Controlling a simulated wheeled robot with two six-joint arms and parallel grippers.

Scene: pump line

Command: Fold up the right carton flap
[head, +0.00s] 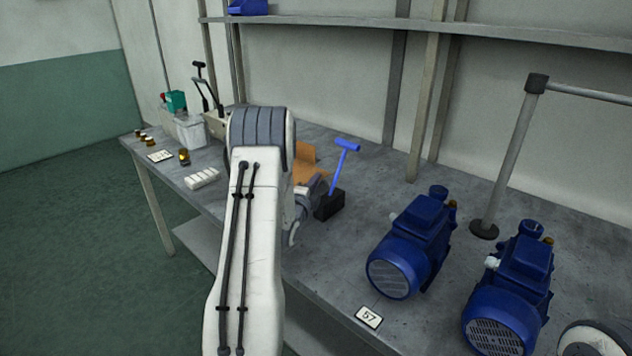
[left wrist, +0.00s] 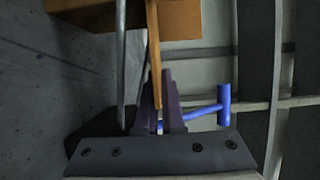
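The brown carton (head: 308,155) stands on the bench behind my left arm, which hides most of it. The left wrist view shows its brown wall (left wrist: 182,18) at the top and a thin brown carton flap (left wrist: 154,45) edge-on. My left gripper (head: 300,207) is partly hidden by its own arm in the head view. In the left wrist view its fingers (left wrist: 158,98) are close together, one on each side of the flap, and appear shut on it. Which flap this is cannot be told from the wrist view alone. My right gripper is not in view.
A black block (head: 328,205) with a blue T-handle (head: 345,160) stands close to the right of my left gripper. Blue pumps (head: 408,245) stand further right, near a grey post (head: 508,160). Small parts and a white press lie left. Bare bench (head: 345,260) shows before the block.

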